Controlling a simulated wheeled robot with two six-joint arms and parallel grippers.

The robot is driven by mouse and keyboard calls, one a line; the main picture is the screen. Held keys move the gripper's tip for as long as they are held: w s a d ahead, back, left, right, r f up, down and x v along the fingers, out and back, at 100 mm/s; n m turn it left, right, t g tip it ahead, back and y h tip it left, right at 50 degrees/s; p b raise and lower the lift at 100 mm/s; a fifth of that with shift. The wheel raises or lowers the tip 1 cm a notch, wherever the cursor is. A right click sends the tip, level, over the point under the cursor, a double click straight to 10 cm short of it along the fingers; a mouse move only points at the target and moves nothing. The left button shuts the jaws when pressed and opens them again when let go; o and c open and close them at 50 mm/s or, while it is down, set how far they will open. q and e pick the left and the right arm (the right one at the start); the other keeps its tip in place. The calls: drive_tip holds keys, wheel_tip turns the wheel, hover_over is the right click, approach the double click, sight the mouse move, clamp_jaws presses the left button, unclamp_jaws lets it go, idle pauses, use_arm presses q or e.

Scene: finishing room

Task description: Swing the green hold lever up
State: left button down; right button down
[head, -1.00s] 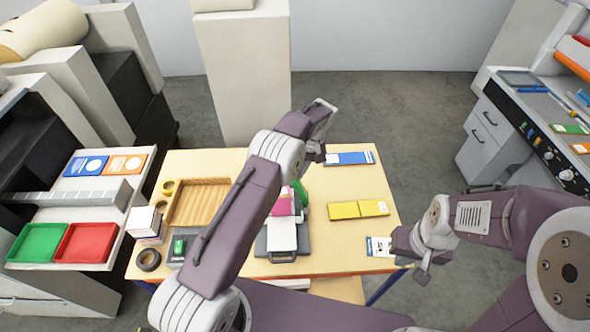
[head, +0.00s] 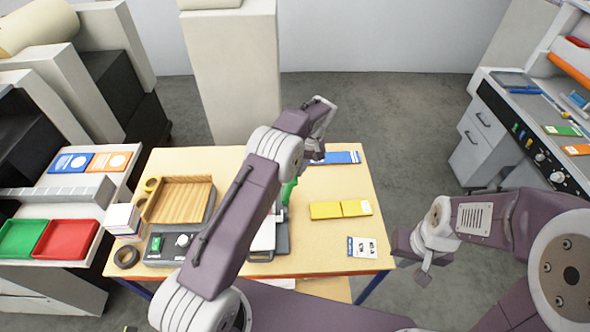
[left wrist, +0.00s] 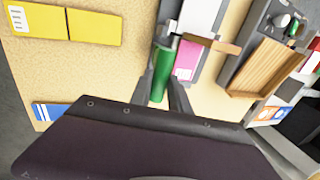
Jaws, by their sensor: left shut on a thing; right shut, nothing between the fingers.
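The green hold lever (head: 288,190) shows in the head view just right of my left arm, at the flat grey device (head: 282,240) it stands by; the arm hides much of both. In the left wrist view the lever (left wrist: 162,74) is a green grip between the two fingers of my left gripper (left wrist: 166,82), which is shut on it. In the head view that gripper is mostly hidden behind its own wrist. My right gripper (head: 425,271) is shut and empty, off the table's right edge.
Yellow pads (head: 341,209), a blue-and-white pad (head: 338,157) and a white card (head: 362,247) lie on the right of the table. A wooden tray (head: 180,200) stands at the left. Green (head: 22,238) and red (head: 68,239) trays are further left.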

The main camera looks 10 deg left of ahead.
use_arm(q)
drive_tip(key=shift+s+d+f, duration=0.15)
drive_tip(key=shift+d+f, duration=0.2)
drive_tip(key=shift+d, duration=0.05)
drive_tip(key=c, duration=1.4)
unclamp_jaws()
drive_tip(key=shift+o, duration=0.8)
drive_tip(key=shift+d, duration=0.3)
drive_tip(key=shift+w+a+r, duration=0.1)
drive_tip(key=shift+w+r, duration=0.05)
drive_tip(key=shift+w, duration=0.1)
use_arm(e)
drive_tip(key=shift+w+d+f, duration=0.1)
drive_tip(key=shift+d, duration=0.2)
use_arm(q)
drive_tip(key=shift+w, duration=0.1)
use_arm(e)
drive_tip(key=shift+w+d, duration=0.1)
drive_tip(key=shift+d, duration=0.05)
